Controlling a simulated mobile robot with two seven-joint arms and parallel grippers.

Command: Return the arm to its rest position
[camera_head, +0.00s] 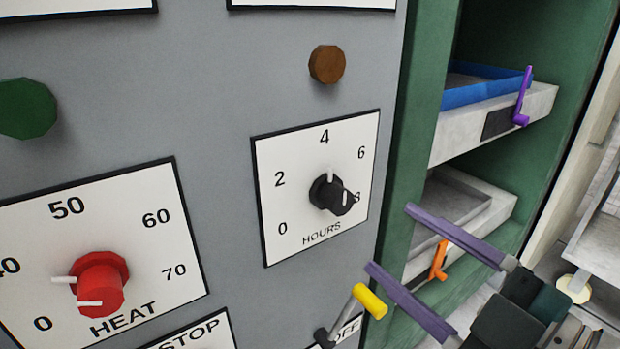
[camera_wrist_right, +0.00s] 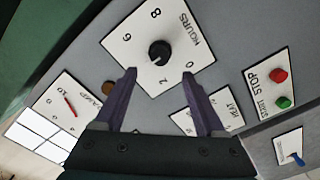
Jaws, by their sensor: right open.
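My right gripper (camera_head: 390,238) enters from the lower right in the head view. Its two purple fingers are spread apart with nothing between them. They are in front of the panel, right of and below the black HOURS knob (camera_head: 331,194). In the right wrist view the open fingers (camera_wrist_right: 158,75) point toward the HOURS dial, with its knob (camera_wrist_right: 159,52) beyond the gap between the tips. No contact with the knob shows. A white mark on the knob is near the 8 in the head view. My left gripper is not in view.
The grey panel (camera_head: 215,100) also carries a red HEAT knob (camera_head: 100,283), a brown button (camera_head: 327,64), a green button (camera_head: 25,108) and a yellow-tipped lever (camera_head: 369,301) close to the fingers. Right of it, green shelving holds a blue tray (camera_head: 487,92), with purple and orange (camera_head: 438,262) handles.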

